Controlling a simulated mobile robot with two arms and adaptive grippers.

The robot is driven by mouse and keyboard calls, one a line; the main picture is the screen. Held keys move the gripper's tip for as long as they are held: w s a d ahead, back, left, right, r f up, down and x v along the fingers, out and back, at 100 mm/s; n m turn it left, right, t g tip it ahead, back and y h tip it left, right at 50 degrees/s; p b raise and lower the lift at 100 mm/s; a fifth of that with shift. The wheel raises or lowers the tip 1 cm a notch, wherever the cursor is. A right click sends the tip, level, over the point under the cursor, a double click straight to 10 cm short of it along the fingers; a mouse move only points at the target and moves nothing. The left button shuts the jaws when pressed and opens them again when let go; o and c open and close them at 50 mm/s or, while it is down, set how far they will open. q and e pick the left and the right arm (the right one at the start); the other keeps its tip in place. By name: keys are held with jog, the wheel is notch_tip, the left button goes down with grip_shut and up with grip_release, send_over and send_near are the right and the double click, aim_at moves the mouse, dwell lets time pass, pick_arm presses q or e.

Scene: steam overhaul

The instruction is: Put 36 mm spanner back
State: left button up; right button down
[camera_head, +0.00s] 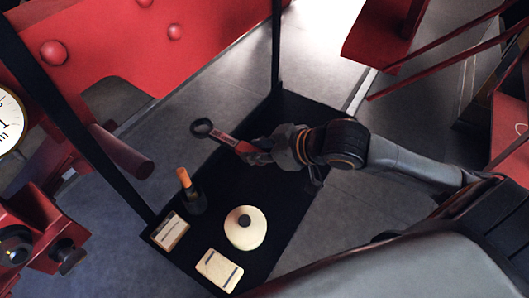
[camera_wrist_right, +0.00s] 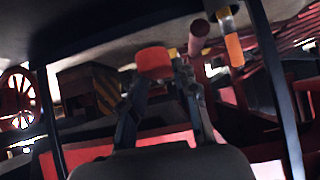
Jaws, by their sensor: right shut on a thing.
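The spanner (camera_head: 222,136) has a dark ring end and a red handle. My right gripper (camera_head: 256,151) is shut on its handle, with the ring end pointing to the upper left in the head view. It appears above the black tray (camera_head: 290,205); the height of the gap cannot be told. In the right wrist view a red block-shaped piece, seemingly the handle end (camera_wrist_right: 154,62), shows between the fingers of my right gripper (camera_wrist_right: 158,82). The handle is partly hidden by the fingers. My left gripper is not in view.
On the tray stand an orange-handled tool in a dark holder (camera_head: 196,201), a cream round container (camera_head: 245,228), a cream box (camera_head: 219,270) and a small labelled card (camera_head: 170,232). Dark posts (camera_head: 276,45) rise at the tray's edges. Red machinery (camera_head: 170,40) lies beyond.

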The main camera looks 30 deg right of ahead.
jog(key=w+d+f+p, duration=0.1)
jog(key=w+d+f, duration=0.1)
jog(key=f, duration=0.1)
jog(key=w+d+f+p, duration=0.2)
jog(key=w+f, duration=0.1)
jog(key=f, duration=0.1)
jog(key=w+d+f+p, duration=0.1)
jog(key=w+d+f, duration=0.1)
jog(key=f, duration=0.1)
jog(key=shift+w+d+f, duration=0.3)
jog(key=shift+d, duration=0.05)
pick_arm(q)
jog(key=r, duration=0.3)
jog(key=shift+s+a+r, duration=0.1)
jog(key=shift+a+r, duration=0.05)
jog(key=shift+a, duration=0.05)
pick_arm(e)
jog(key=shift+f, duration=0.15)
jog(key=shift+f, duration=0.45)
jog(key=c, duration=1)
grip_release()
jog(key=shift+s, duration=0.1)
